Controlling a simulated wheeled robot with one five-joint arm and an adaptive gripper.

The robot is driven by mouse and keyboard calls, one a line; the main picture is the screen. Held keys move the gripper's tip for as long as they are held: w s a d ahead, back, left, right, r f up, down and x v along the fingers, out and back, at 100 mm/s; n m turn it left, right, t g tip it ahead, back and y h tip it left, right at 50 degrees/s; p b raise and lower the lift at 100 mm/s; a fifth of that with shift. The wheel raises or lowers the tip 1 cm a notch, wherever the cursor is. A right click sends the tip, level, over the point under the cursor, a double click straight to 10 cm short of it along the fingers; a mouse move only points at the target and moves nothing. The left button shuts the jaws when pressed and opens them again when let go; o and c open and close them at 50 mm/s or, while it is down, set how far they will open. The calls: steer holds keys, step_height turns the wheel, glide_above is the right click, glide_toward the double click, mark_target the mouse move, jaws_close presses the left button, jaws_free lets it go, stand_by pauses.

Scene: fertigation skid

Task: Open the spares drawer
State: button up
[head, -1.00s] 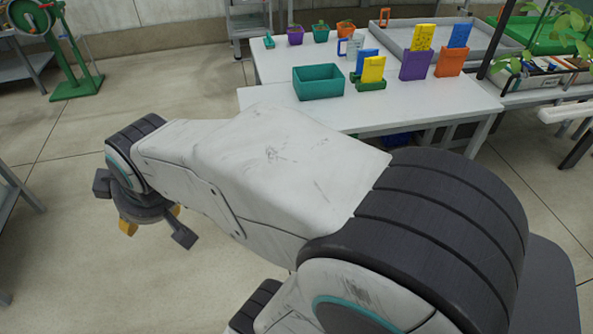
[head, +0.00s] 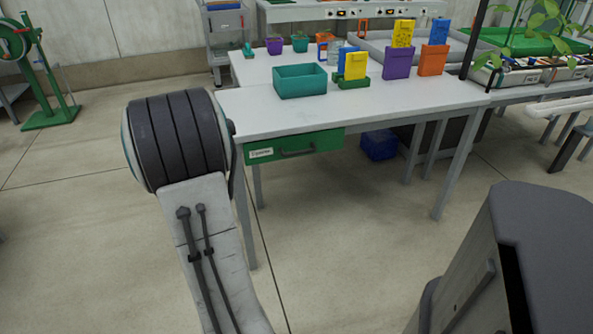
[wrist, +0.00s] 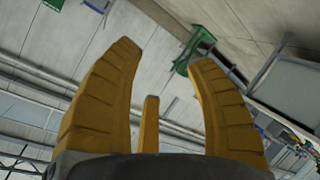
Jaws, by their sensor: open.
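The spares drawer (head: 322,142) is a green drawer under the front left edge of the white table. It carries a small white label (head: 261,153) at its left end and a dark bar handle (head: 298,151) in the middle. Its front sits close under the table top, and it looks shut. My gripper (wrist: 165,58) shows in the wrist view with its yellow fingers spread and nothing between them. It is out of sight in the head view, where only my arm shows, left of the drawer. The drawer cannot be made out in the wrist view.
The white table (head: 400,98) bears a teal bin (head: 300,82), a purple holder (head: 398,64) and an orange one (head: 433,61). A blue crate (head: 379,145) lies beneath it. A green crank stand (head: 45,75) stands far left. The floor before the drawer is clear.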

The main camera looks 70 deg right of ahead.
steer(key=s+d+f+h+b, duration=0.3)
steer(key=s+d+f+b, duration=0.15)
steer(key=d+f, duration=0.45)
steer(key=g+h+b, duration=0.5)
steer(key=h+b, duration=0.1)
steer(key=b, duration=0.5)
glide_toward(300, 153)
steer(key=d, duration=0.4)
steer(key=shift+n, duration=0.4)
steer(key=shift+w+r+b+x, duration=0.1)
steer(key=shift+w+b+x, duration=0.05)
steer(key=shift+b+x, duration=1)
steer(key=shift+w+r+b+x, duration=0.1)
steer(key=shift+w+b+x, duration=0.05)
steer(key=shift+b+x, duration=1)
steer(key=shift+w+r+b+x, duration=0.1)
steer(key=shift+w+b+x, duration=0.1)
steer(key=shift+b+x, duration=0.95)
steer(key=shift+a, duration=0.2)
jaws_close()
